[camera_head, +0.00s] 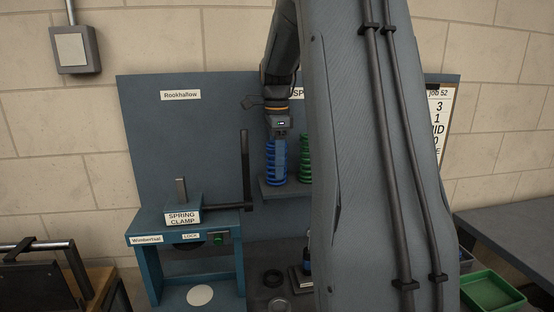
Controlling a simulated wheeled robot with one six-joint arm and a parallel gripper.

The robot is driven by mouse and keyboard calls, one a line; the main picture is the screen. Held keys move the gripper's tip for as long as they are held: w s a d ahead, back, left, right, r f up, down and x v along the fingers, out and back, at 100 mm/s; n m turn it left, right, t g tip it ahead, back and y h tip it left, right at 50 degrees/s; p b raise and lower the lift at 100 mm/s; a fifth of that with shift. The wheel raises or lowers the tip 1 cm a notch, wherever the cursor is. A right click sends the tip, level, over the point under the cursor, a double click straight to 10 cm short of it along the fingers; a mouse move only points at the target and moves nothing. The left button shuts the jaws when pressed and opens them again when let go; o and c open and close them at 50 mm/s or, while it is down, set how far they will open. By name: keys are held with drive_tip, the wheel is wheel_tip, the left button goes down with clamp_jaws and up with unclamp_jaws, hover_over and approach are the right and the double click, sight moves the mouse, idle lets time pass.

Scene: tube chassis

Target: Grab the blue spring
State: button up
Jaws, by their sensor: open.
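The blue spring (276,165) stands upright on a grey shelf (283,190) fixed to the grey back panel. A green spring (305,157) stands just to its right, partly hidden by my arm. My gripper (277,138) points down right at the top of the blue spring. Its dark jaws overlap the spring's upper end in this view, and the fingertips are hard to make out. I cannot tell whether they touch the coil. The jaws are open, and the spring still rests on the shelf.
A blue spring clamp stand (184,227) with an upright dark lever (246,170) is to the left. A green tray (492,291) is at the lower right. My large arm link hides the middle right.

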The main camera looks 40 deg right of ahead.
drive_tip(key=shift+f, duration=0.45)
drive_tip(key=c, duration=1.4)
wheel_tip(320, 180, up, 28)
drive_tip(key=b, duration=0.4)
